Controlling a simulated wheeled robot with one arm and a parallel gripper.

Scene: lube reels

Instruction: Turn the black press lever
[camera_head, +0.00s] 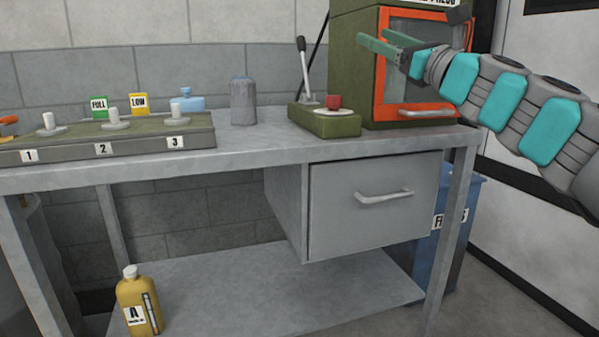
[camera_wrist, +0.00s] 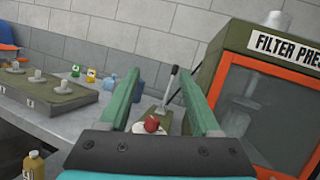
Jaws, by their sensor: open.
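A lever with a black knob (camera_head: 301,44) and a grey rod stands upright on a green base (camera_head: 325,121), beside a red button (camera_head: 333,102). It also shows between my fingers in the wrist view (camera_wrist: 173,80). A thin black rod (camera_head: 320,38) slants behind it, by the green filter press cabinet (camera_head: 349,50). A dark block (camera_head: 459,15) sits at the cabinet's upper front right. I cannot tell which of these black parts is the press lever. My gripper (camera_head: 374,40) is open and empty, in front of the cabinet, right of the knobbed lever; it touches nothing visible.
The cabinet has an orange-framed door (camera_head: 382,70) with a handle. On the bench (camera_head: 270,145) stand a grey canister (camera_head: 243,102) and a panel of numbered valves (camera_head: 80,148). A yellow bottle (camera_head: 138,305) is on the lower shelf. The bench front is clear.

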